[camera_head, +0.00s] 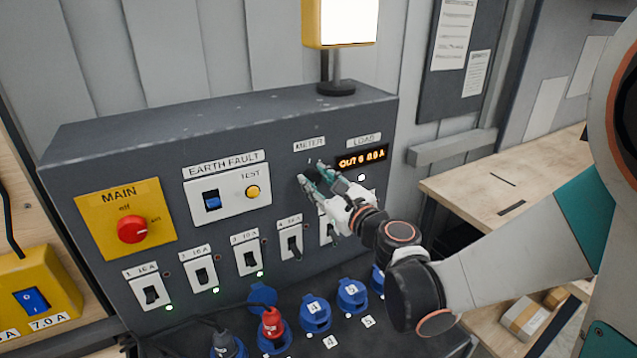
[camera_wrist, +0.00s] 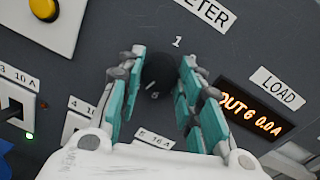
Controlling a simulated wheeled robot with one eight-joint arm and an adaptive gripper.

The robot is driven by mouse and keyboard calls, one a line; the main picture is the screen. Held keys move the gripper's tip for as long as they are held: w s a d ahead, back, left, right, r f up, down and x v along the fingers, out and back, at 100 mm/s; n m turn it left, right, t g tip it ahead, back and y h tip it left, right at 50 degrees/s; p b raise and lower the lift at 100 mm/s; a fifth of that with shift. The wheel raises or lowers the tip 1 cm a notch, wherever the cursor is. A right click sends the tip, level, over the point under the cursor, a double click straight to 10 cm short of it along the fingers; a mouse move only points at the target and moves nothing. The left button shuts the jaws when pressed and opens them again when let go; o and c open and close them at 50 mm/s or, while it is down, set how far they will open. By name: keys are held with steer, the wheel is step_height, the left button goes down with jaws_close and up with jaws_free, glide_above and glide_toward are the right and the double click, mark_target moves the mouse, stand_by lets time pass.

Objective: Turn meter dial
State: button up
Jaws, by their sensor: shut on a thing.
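The meter dial (camera_wrist: 158,70) is a round black knob on the dark grey panel, below the METER label, with a "1" above it and a smaller mark below it in the wrist view. My gripper (camera_wrist: 163,80) has its teal-padded fingers on both sides of the dial, shut on it. In the head view my gripper (camera_head: 313,172) reaches the panel under the METER label (camera_head: 309,145) and mostly hides the dial. The orange LOAD display (camera_head: 362,158) beside it reads "OUT 6 0.0 A"; it also shows in the wrist view (camera_wrist: 255,108).
Left of the dial are the earth fault plate (camera_head: 228,188) with its yellow test button and the red main switch (camera_head: 132,229). Breaker switches run below, then blue sockets (camera_head: 315,313). A lamp (camera_head: 340,22) stands on top. A wooden bench (camera_head: 480,185) is at right.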

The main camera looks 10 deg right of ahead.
steer(key=n, duration=0.3)
steer(key=shift+n+b, duration=0.3)
steer(key=shift+b, duration=0.05)
steer(key=n, duration=0.3)
steer(key=shift+n, duration=0.3)
steer(key=n+b, duration=0.1)
steer(key=n, duration=0.5)
steer(key=shift+s+a+h, duration=0.1)
steer(key=shift+h, duration=0.3)
steer(key=n, duration=0.4)
steer(key=shift+f+b, duration=0.1)
steer(key=shift+b, duration=0.3)
steer(key=n, duration=0.4)
steer(key=shift+n+h+b, duration=0.3)
steer(key=shift+n+h, duration=0.1)
steer(key=o, duration=1.1)
steer(key=shift+c, duration=0.2)
